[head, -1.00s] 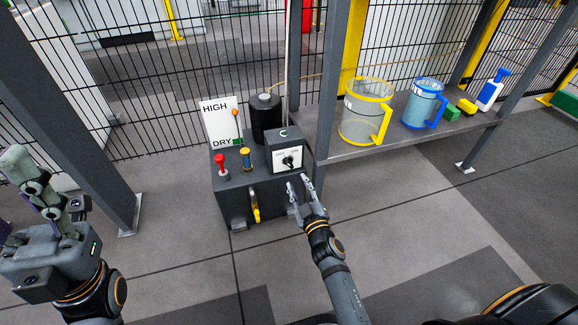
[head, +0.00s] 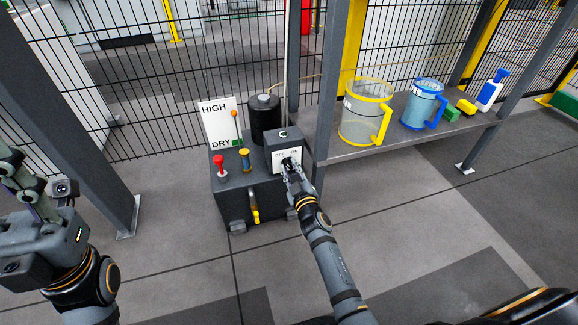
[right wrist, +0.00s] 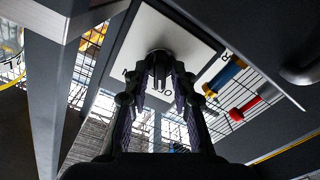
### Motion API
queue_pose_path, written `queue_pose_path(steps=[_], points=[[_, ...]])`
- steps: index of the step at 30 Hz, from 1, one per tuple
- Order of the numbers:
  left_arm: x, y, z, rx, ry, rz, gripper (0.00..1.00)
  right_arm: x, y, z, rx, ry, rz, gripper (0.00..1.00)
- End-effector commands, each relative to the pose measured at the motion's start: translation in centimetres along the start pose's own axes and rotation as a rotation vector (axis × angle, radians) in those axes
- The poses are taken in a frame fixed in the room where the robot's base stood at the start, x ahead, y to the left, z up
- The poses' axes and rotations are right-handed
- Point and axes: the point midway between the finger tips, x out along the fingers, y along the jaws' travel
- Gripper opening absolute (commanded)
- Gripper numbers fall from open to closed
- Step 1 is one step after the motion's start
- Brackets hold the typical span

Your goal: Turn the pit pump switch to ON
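The pit pump switch is a dark knob (right wrist: 160,62) on a white plate (head: 280,158), with one label at its left and ON at its right. The plate is on the front of a dark box on the pump unit (head: 237,192). My right gripper (head: 291,166) is at the knob and hides most of it. In the right wrist view its fingertips (right wrist: 161,72) are on either side of the knob, close to it. I cannot tell whether they grip it, nor which way it points. My left gripper (head: 28,185) is at the left edge, away from the unit, partly cut off.
The unit also carries a red knob (head: 220,165), a yellow-and-blue knob (head: 245,158), a yellow-tipped lever (head: 254,212) and a HIGH/DRY board (head: 214,120). A shelf (head: 347,153) with jugs is at the right. Posts and mesh fence stand around. The floor in front is clear.

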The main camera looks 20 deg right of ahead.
Motion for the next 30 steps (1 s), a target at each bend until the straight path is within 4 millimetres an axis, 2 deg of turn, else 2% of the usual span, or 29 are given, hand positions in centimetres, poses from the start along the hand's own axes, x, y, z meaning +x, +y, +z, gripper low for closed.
queue_pose_path(steps=[1, 4, 5, 11, 19, 27, 30], points=[[0.0, 0.0, 0.0, 0.000, -0.001, 0.000, 0.40, 0.0, 0.0, 0.0, 0.000, 0.000, 0.000, 0.14], [-0.1, 0.0, 0.0, 0.000, -0.003, 0.000, 0.40, 0.0, 0.0, 0.0, 0.000, 0.000, 0.000, 0.01], [-0.1, 0.0, 0.1, 0.000, -0.005, 0.000, 0.40, 0.0, 0.0, 0.0, 0.000, 0.000, 0.000, 0.00], [-0.4, 0.0, 0.2, -0.001, -0.016, -0.003, 0.40, 0.0, 0.0, 0.0, 0.005, 0.000, 0.000, 0.00], [0.5, -0.1, 0.1, -0.001, -0.012, -0.002, 0.40, 0.0, 0.0, -0.1, 0.378, -0.001, 0.000, 0.00], [0.5, -0.1, 0.1, -0.001, -0.010, -0.001, 0.40, 0.0, 0.0, 0.0, 0.406, -0.001, 0.000, 0.00], [1.0, -0.1, 0.1, -0.001, -0.010, -0.001, 0.40, 0.0, 0.1, -0.1, 0.505, -0.001, -0.001, 0.00]])
